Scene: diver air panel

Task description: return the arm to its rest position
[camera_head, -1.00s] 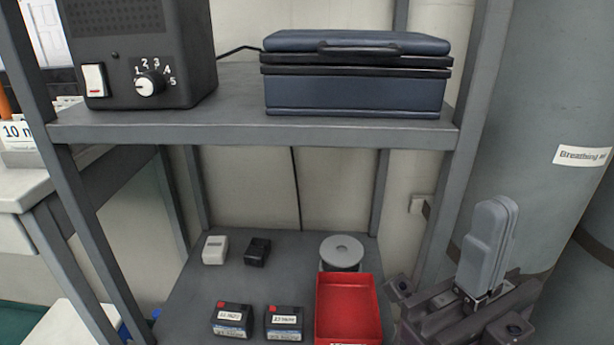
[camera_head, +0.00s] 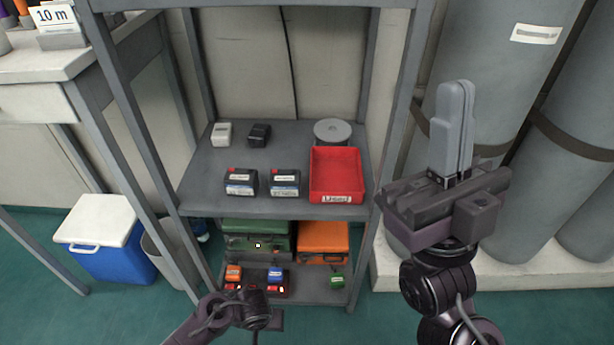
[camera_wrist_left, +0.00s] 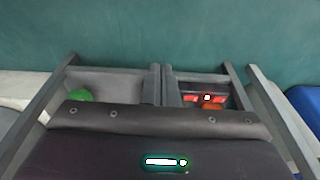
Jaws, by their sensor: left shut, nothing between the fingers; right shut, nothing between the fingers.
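My right gripper (camera_head: 458,90) stands upright in front of the tall grey cylinders, right of the shelf rack. Its grey fingers are pressed together and nothing is between them. My left arm comes in low at the left, its dark wrist end (camera_head: 262,312) in front of the rack's bottom shelf. The left fingers are hard to make out in the head view. In the left wrist view a dark body with a lit strip (camera_wrist_left: 165,161) fills the bottom. No held object shows there.
The middle shelf (camera_head: 210,180) carries dark battery boxes (camera_head: 241,182) and a red tray (camera_head: 335,172). Below are a green case (camera_head: 256,240), an orange case (camera_head: 322,243) and small coloured packs. A blue cooler (camera_head: 100,262) stands left. Grey cylinders (camera_head: 515,120) stand right.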

